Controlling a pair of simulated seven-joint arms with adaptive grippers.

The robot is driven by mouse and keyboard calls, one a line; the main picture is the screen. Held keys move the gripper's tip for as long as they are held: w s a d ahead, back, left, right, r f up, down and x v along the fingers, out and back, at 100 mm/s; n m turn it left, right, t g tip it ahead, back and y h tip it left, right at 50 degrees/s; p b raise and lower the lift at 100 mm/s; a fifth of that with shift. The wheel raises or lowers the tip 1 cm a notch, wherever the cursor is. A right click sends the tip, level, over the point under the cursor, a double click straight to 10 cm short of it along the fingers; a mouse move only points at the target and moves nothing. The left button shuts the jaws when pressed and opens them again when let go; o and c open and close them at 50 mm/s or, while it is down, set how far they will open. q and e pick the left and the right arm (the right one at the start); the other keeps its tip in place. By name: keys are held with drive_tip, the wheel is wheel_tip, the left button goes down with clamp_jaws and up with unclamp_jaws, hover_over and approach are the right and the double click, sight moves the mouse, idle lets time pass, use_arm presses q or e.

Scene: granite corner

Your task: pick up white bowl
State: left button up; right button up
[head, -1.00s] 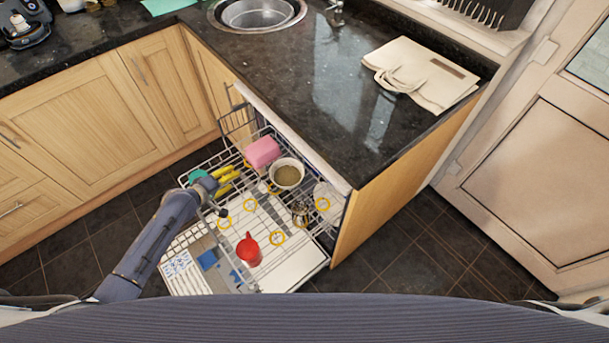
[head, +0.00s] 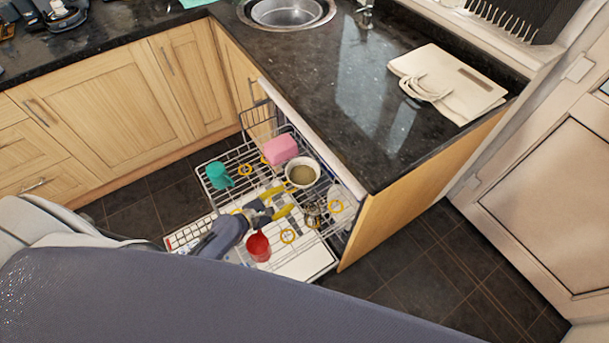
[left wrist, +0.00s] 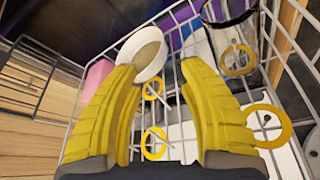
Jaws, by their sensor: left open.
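The white bowl (head: 302,172), with a brownish inside, sits in the pulled-out dishwasher rack (head: 209,187) near the counter side. My left gripper (head: 289,198) has yellow fingers that are open and empty, over the rack on the near side of the bowl. In the left wrist view the bowl (left wrist: 146,50) lies ahead of the fingers, nearer the left one, whose tip covers part of its rim. The left gripper (left wrist: 160,68) is spread wide there. My right gripper is not in view.
A pink block (head: 280,149) is just behind the bowl. A teal cup (head: 218,176) and a red cup (head: 258,246) are also in the rack, with a glass-like item (head: 312,214) near the right side. The counter edge (head: 330,161) rises close beside the bowl.

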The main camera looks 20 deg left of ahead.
sight(308, 185)
use_arm(q)
drive_tip(key=x, duration=0.8)
drive_tip(key=shift+x, duration=2.95)
drive_tip(key=shift+s+d, duration=0.1)
drive_tip(key=shift+d, duration=0.05)
drive_tip(key=shift+c, duration=0.3)
clamp_jaws()
